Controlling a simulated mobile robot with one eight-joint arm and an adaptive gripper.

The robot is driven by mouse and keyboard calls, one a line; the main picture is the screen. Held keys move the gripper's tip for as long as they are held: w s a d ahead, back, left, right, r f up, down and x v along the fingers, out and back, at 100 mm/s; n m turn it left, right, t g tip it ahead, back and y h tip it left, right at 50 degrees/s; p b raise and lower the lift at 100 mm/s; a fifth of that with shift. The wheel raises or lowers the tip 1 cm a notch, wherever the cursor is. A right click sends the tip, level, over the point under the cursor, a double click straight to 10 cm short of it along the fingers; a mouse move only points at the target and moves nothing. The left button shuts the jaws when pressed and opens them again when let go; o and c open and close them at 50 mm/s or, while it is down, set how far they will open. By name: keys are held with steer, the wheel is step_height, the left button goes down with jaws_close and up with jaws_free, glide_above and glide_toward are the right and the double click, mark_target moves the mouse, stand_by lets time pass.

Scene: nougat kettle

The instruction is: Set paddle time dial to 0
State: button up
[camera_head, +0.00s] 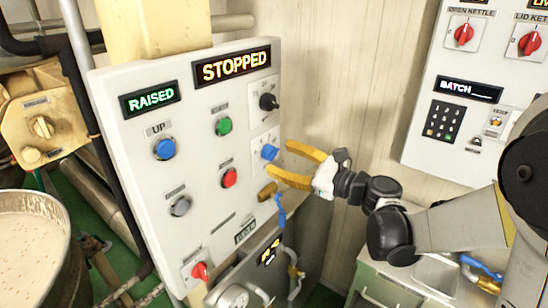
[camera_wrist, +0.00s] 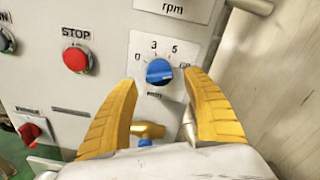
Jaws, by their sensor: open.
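The paddle time dial is most likely the blue knob (camera_head: 270,153) on the right side of the white control panel. In the wrist view the blue knob (camera_wrist: 159,72) sits on a white plate with a scale reading 0, 3, 5 and a partly hidden mark at right. I cannot read where its pointer is set. My gripper (camera_head: 279,160) has yellow fingers, open and apart. In the wrist view my gripper (camera_wrist: 161,80) has one finger on each side of the knob, with a gap visible on both sides. I cannot tell whether either finger touches the panel.
A black knob (camera_head: 268,102) sits above the dial, under a "STOPPED" display (camera_head: 232,66). A red STOP button (camera_wrist: 76,58) is left of the dial. A brass valve (camera_wrist: 147,131) with a blue handle lies just below. A kettle (camera_head: 30,240) stands at lower left.

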mark_target(271, 153)
steer(key=shift+x, duration=1.4)
steer(key=c, duration=1.2)
